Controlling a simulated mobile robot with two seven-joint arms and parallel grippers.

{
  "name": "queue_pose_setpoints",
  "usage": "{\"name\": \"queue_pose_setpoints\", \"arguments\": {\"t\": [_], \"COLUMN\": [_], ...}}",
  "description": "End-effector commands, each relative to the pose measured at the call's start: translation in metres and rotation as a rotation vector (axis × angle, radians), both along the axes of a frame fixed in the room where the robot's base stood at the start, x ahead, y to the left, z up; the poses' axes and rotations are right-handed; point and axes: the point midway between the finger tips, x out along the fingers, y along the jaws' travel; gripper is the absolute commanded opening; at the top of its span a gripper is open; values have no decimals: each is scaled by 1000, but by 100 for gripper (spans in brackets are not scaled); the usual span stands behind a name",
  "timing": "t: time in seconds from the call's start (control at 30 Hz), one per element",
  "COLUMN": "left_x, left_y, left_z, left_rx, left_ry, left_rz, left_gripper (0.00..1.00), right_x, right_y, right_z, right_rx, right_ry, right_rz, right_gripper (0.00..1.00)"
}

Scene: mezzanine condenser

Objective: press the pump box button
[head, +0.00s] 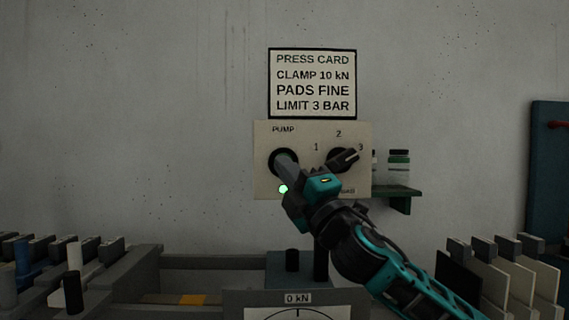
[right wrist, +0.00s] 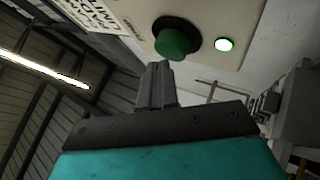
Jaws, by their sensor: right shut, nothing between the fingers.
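The pump box (head: 262,180) is a cream panel on the wall, labelled PUMP, with a lit green lamp (head: 283,189). In the right wrist view, its green button (right wrist: 177,42) stands out from a dark round collar, with the lit lamp (right wrist: 225,44) beside it. My right gripper (head: 284,160) is shut and empty, its tips in front of the button and hiding most of it in the head view. In the right wrist view the closed fingertips (right wrist: 157,66) lie right by the button's edge; I cannot tell whether they touch. My left gripper is out of view.
A dark selector knob (head: 343,159) is on the same panel, just right of my gripper. A sign (head: 312,83) hangs above. A green shelf (head: 400,192) with small bottles is at right. A gauge (head: 298,312) and racks of plates stand below.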

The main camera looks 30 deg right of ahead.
Motion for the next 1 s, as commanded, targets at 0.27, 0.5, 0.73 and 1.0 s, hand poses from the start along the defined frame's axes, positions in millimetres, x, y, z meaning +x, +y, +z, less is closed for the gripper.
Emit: {"name": "queue_pose_setpoints", "arguments": {"t": [0.27, 0.5, 0.73, 1.0], "left_x": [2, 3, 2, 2], "left_y": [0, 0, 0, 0], "left_z": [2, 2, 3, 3], "left_rx": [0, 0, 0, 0], "left_ry": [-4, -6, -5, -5], "left_rz": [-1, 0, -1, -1], "left_gripper": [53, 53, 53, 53], "right_x": [3, 6, 8, 9], "right_y": [-2, -4, -5, -6], "right_z": [0, 0, 0, 0], "right_rx": [0, 1, 1, 1], "right_ry": [0, 0, 0, 0], "right_rz": [0, -1, -1, -1], "right_gripper": [0, 0, 0, 0]}}
